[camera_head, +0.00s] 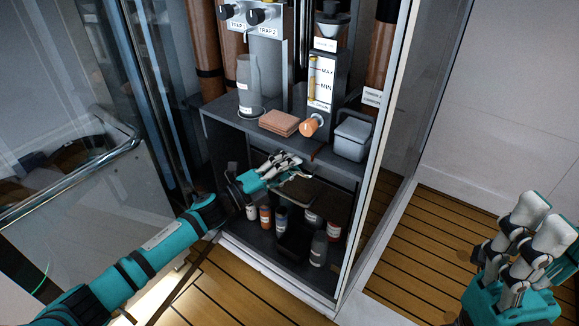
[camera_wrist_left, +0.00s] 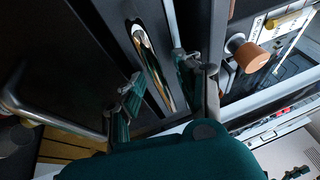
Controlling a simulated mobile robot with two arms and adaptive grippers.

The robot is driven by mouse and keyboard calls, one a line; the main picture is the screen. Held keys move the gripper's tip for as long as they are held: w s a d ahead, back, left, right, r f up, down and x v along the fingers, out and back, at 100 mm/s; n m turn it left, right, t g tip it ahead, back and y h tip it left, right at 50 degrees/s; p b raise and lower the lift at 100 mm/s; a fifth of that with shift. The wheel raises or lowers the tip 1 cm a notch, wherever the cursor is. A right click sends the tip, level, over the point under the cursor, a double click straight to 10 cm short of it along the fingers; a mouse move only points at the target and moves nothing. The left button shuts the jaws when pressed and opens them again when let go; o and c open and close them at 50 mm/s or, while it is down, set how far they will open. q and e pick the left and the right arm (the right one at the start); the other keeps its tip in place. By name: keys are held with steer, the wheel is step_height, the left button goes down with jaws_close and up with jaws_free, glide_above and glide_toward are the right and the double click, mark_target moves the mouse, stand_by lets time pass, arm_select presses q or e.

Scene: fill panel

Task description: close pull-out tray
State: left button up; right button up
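The pull-out tray (camera_head: 330,196) is a dark, flat panel under the middle shelf of the open cabinet. Its left part is hidden behind my left gripper, so I cannot tell exactly how far out it stands. My left gripper (camera_head: 286,166) reaches into the cabinet at the tray's left side, just below the shelf. In the left wrist view, a shiny metal handle (camera_wrist_left: 153,65) on a dark panel shows beyond and between my left fingers (camera_wrist_left: 165,88), which are apart. I cannot tell whether they touch it. My right gripper (camera_head: 535,228) is open and empty, outside the cabinet at the lower right.
The shelf (camera_head: 225,115) holds a grey cylinder (camera_head: 249,85), stacked brown blocks (camera_head: 279,122), an orange knob (camera_head: 309,126) and a grey box (camera_head: 352,139). Several small bottles (camera_head: 318,248) stand below. A glass door with a metal rail (camera_head: 75,175) is at left. Wooden floor (camera_head: 405,245) lies clear at right.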

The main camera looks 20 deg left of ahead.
arm_select(q)
steer(key=v, duration=1.2)
